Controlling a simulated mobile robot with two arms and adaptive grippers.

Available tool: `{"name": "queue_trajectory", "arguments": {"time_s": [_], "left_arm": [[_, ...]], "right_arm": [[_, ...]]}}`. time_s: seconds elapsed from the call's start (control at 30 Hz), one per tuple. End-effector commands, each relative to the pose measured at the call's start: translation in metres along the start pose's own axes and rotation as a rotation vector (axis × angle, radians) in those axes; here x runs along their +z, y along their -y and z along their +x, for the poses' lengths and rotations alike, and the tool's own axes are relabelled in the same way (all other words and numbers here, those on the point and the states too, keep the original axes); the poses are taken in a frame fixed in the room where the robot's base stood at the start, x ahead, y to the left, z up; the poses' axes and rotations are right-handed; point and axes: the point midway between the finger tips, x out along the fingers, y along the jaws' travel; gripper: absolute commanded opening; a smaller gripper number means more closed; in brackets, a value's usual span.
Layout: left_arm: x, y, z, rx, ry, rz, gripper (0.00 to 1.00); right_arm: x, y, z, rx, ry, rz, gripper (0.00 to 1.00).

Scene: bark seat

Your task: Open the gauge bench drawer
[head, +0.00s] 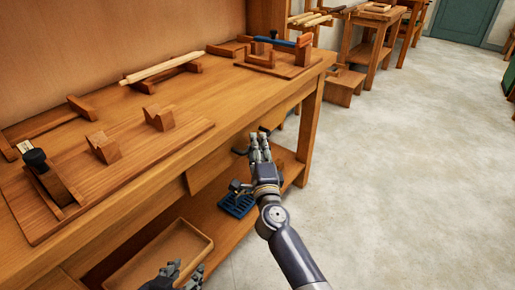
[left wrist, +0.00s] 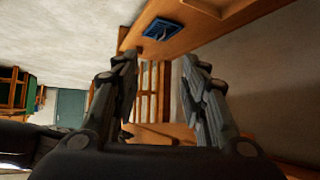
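The wooden gauge bench (head: 225,112) runs along the left of the head view. A wooden panel that looks like a drawer front (head: 208,168) sits under its top; whether it stands out from the bench is unclear. My right gripper (head: 259,138) is beside the bench's front edge, to the right of that panel. Small dark parts lie close to it, and contact is unclear. Its fingers look close together, but their gap is hard to read. My left gripper (head: 178,277) is low at the picture's bottom edge. In the left wrist view its fingers (left wrist: 158,62) are spread with nothing between them.
On the bench top lie wooden fixtures (head: 103,148), a pale rod (head: 163,68) and a blue-handled tool (head: 275,42). A blue tray (head: 224,205) and a shallow wooden tray (head: 202,241) are on the lower shelf. The floor (head: 420,150) to the right is clear.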

Motion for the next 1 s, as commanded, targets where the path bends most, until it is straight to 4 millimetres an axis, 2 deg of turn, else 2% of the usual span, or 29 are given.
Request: {"name": "queue_trajectory", "arguments": {"time_s": [0.23,0.37,0.4,0.73,0.87,1.0], "left_arm": [[-0.001,0.0,0.0,0.0,-0.003,0.0,0.4],[-0.001,0.0,0.0,0.0,-0.003,0.0,0.4],[-0.001,0.0,0.0,0.0,-0.003,0.0,0.4],[0.002,0.0,-0.001,-0.001,0.014,0.0,0.4],[0.022,0.002,-0.007,-0.005,0.104,-0.002,0.4],[0.05,0.006,-0.019,-0.012,0.243,-0.005,0.4]], "right_arm": [[0.0,0.0,0.0,0.0,0.0,0.0,0.31],[0.0,0.0,0.0,0.0,0.0,0.0,0.02],[0.0,0.0,0.0,0.0,0.0,0.0,0.0],[-0.001,0.001,-0.001,0.001,0.0,-0.001,0.0],[-0.005,0.002,-0.005,0.001,0.0,-0.002,0.0],[-0.012,0.004,-0.012,0.002,0.001,-0.002,0.0]]}}
